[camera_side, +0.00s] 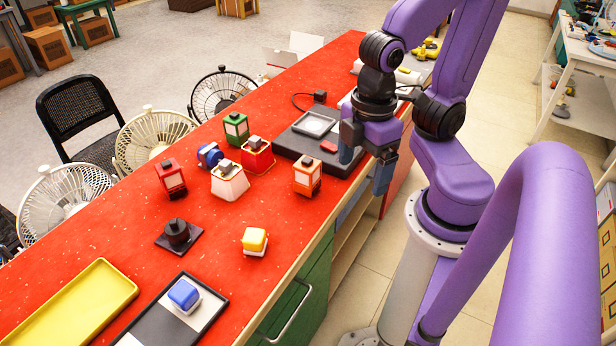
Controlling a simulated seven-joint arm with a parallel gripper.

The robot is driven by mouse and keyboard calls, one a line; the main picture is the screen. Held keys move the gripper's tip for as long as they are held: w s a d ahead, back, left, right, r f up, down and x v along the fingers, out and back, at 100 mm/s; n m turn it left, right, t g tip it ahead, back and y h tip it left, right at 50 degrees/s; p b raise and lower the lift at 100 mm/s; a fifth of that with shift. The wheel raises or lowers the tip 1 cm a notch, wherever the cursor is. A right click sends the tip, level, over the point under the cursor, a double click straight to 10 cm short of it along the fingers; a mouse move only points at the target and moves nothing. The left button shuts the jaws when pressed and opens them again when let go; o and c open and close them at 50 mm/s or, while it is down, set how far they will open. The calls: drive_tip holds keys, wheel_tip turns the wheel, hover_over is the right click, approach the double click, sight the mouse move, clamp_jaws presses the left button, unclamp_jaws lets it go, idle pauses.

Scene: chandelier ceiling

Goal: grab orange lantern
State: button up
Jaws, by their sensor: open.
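The orange lantern (307,176) stands upright on the red table, near its front edge, with an orange frame, pale panes and a dark base part. My gripper (364,172) is up and to the right of it in the picture, by the table's front edge. Its two blue-grey fingers point down and are apart, with nothing seen between them. The gripper and the lantern do not touch.
A red-and-white box-like item (257,155) and a white one (229,180) stand left of the lantern. A red lantern (171,178) and a green lantern (236,128) stand farther off. A dark scale-like device (298,143) lies behind. The table front is clear near the yellow-topped block (254,241).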

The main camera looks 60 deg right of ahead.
drive_tip(key=n+h, duration=0.5)
drive_tip(key=h, duration=0.9)
approach(305, 162)
drive_tip(key=x, duration=0.7)
drive_tip(key=shift+s+d+f, duration=0.1)
drive_tip(key=shift+s+d, duration=0.15)
drive_tip(key=shift+s, duration=0.05)
drive_tip(key=shift+w+x, duration=0.15)
drive_tip(key=shift+x, duration=1.2)
drive_tip(key=shift+w+x, duration=0.15)
drive_tip(key=shift+x, duration=1.2)
clamp_jaws()
